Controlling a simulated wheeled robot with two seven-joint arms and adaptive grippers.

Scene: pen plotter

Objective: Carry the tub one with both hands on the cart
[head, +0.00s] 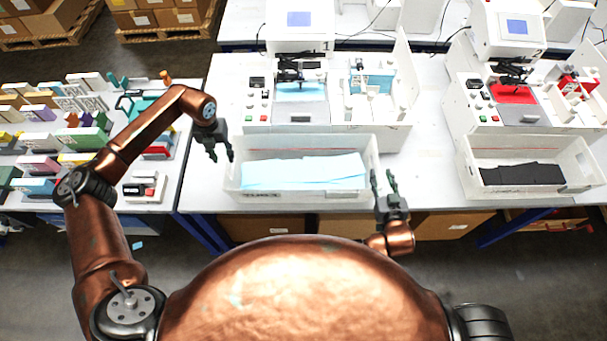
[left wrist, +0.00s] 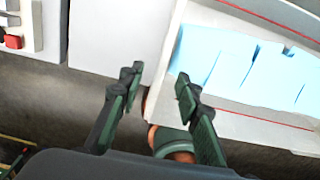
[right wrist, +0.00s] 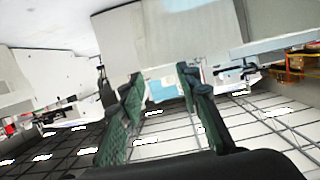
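Tub one (head: 303,196) is a white open tub holding light blue sheets (head: 305,171), standing at the front of the white table. My left gripper (head: 222,159) is open at the tub's left end. In the left wrist view the tub's end wall (left wrist: 165,75) shows between the spread fingers (left wrist: 159,78), one over the inside and one outside. My right gripper (head: 383,175) is open at the tub's right end. In the right wrist view its fingers (right wrist: 160,80) are apart below a pale surface; I cannot tell whether they straddle the wall.
A white plotter station (head: 300,30) stands right behind the tub. A second tub (head: 535,190) with black sheets and another station (head: 510,40) are to the right. A side table (head: 150,205) at left holds coloured items. Bare tabletop (head: 425,170) lies between the tubs.

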